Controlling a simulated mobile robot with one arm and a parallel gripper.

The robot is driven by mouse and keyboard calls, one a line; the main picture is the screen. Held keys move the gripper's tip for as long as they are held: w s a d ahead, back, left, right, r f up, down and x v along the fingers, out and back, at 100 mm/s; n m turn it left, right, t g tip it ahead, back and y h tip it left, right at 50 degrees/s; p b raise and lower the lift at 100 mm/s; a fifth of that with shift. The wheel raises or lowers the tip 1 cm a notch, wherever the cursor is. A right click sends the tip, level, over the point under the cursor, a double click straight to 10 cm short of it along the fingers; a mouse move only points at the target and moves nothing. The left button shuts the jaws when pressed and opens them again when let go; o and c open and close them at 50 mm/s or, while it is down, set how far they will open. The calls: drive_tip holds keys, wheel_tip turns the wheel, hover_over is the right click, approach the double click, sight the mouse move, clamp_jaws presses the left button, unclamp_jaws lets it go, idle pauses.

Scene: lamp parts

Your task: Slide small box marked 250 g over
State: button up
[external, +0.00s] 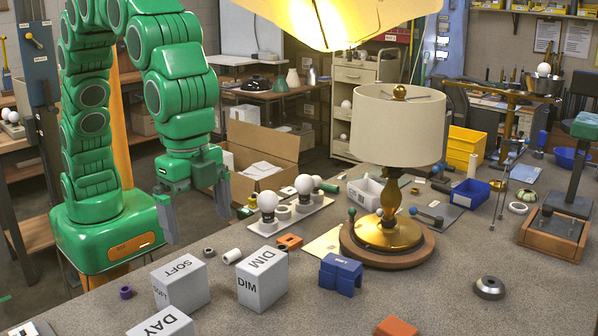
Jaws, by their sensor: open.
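Three pale grey boxes with printed words stand on the near left of the table. One reads SOFT (181,290), one reads DIM (262,285), and one reading DAY (165,327) is cut off by the bottom edge. I can read no 250 g mark on any box. My gripper (197,230) is open, its two grey fingers pointing down with nothing between them. It hangs behind and above the SOFT box, apart from it.
A brass lamp (400,130) with a cream shade stands on a round wooden base at centre. Bulbs on a white board (291,217), a blue block (341,274) and an orange block (396,327) are nearby.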

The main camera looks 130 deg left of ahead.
drive_tip(key=shift+t, duration=0.8)
drive_tip(key=w+d+f, duration=0.3)
drive_tip(key=w+f, duration=0.2)
drive_tip(key=w, duration=0.3)
drive_tip(key=w+d+f, duration=0.2)
drive_tip(key=w+f, duration=0.4)
drive_tip(key=w, duration=0.1)
drive_tip(key=w+d+f, duration=0.3)
drive_tip(key=w+f, duration=0.2)
drive_tip(key=w, duration=0.3)
drive_tip(key=shift+w+d+f, duration=0.2)
drive_tip(key=shift+w+d, duration=0.1)
drive_tip(key=shift+d, duration=0.05)
drive_tip(key=shift+f, duration=0.1)
drive_tip(key=shift+w+f, duration=0.2)
drive_tip(key=shift+f, duration=1.05)
drive_tip(key=shift+w+f, duration=0.2)
drive_tip(key=shift+f, duration=1.05)
drive_tip(key=shift+w+f, duration=0.2)
drive_tip(key=shift+f, duration=1.05)
drive_tip(key=c, duration=1.2)
drive_tip(key=shift+a, duration=10.05)
